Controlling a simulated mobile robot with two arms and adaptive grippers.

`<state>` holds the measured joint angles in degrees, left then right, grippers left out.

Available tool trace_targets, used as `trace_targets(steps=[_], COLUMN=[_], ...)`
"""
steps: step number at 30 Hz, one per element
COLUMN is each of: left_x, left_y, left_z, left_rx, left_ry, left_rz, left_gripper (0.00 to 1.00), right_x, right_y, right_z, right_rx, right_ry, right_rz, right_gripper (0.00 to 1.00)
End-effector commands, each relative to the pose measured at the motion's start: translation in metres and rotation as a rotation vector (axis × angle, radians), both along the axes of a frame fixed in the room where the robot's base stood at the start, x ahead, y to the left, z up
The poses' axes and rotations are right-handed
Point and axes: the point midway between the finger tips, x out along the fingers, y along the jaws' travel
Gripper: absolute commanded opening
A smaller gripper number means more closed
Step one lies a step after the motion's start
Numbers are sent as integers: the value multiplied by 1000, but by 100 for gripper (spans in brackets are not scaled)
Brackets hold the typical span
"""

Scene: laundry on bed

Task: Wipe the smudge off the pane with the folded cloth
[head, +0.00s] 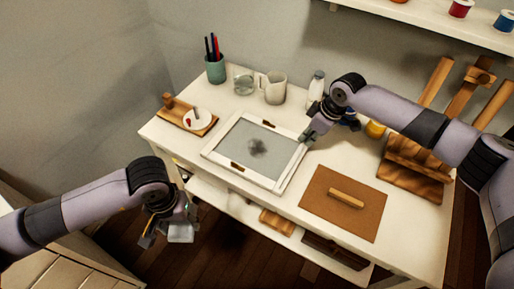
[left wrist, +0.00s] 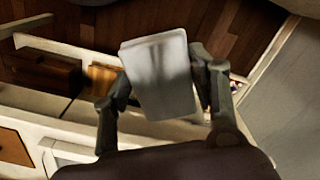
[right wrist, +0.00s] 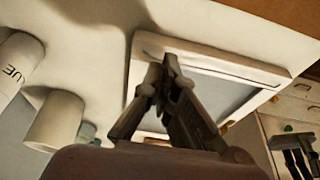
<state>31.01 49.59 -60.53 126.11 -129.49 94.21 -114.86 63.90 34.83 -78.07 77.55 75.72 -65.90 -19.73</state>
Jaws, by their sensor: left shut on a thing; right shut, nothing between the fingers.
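The framed pane (head: 235,140) lies flat on the white desk, with a dark grey smudge (head: 258,148) near its middle. My left gripper (head: 168,232) is in front of the desk, off to the lower left of the pane. It is shut on the pale grey folded cloth (left wrist: 160,75), which also shows in the head view (head: 181,232). My right gripper (head: 308,137) is shut and empty at the right side of the pane's white frame; the right wrist view shows its fingers together (right wrist: 165,85) over the frame. I cannot tell whether they touch it.
A brown mat (head: 365,212) with a wooden bar lies right of the pane. A wooden board (head: 172,116) with a small dish is at the left. A pen cup (head: 215,70), a glass jar (head: 243,84), a mug (head: 274,88) and a white bottle (head: 316,86) stand behind. A wooden easel (head: 415,165) is right.

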Motion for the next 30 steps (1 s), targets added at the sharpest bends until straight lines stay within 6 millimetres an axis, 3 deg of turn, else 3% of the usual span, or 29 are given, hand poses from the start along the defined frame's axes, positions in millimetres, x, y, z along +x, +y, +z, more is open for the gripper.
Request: trace_targets(steps=[16,30], left_x=[0,0], left_y=[0,0], left_z=[-1,35], left_rx=[0,0], left_ry=[0,0], left_rz=[0,0], left_gripper=[31,31], right_x=[0,0], right_y=[0,0], right_z=[-7,25], right_rx=[0,0], right_ry=[0,1], right_rz=[0,0], right_gripper=[0,0])
